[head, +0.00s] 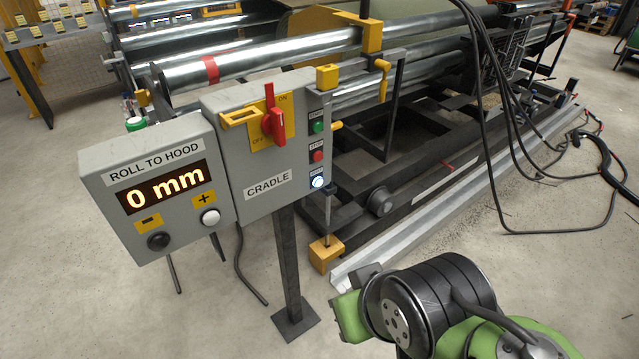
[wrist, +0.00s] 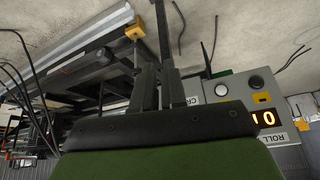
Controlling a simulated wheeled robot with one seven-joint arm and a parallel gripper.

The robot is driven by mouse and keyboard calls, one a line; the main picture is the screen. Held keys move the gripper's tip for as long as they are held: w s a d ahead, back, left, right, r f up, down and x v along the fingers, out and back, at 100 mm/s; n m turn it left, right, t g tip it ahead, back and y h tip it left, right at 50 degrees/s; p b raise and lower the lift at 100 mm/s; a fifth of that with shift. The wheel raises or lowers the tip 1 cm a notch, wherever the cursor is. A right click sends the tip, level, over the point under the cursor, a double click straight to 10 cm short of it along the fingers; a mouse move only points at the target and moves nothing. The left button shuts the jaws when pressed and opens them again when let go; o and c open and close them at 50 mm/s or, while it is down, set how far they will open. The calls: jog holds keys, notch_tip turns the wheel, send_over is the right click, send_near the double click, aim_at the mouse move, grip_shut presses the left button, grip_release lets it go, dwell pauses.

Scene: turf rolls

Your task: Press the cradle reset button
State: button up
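The cradle box (head: 268,160) is a grey panel labelled CRADLE, upright on a dark post. Along its right edge sit a green button (head: 318,127), a red button (head: 317,156) and, lowest, a lit bluish-white button (head: 317,182). Their small labels are too blurred to read. My gripper (wrist: 160,72) shows in the wrist view as two dark fingers close together, with nothing seen held; whether they meet is unclear. The cradle box is mostly hidden behind it there. In the head view my arm is low right, apart from the panel, and the fingers are not seen.
The ROLL TO HOOD box (head: 160,188) adjoins on the left, reading 0 mm, with black and white buttons. A red rotary switch (head: 272,122) sticks out of the cradle box. Metal rollers (head: 260,60) and a dark frame stand behind. Cables (head: 500,130) hang at right.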

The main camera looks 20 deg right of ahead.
grip_shut()
dwell(0.9)
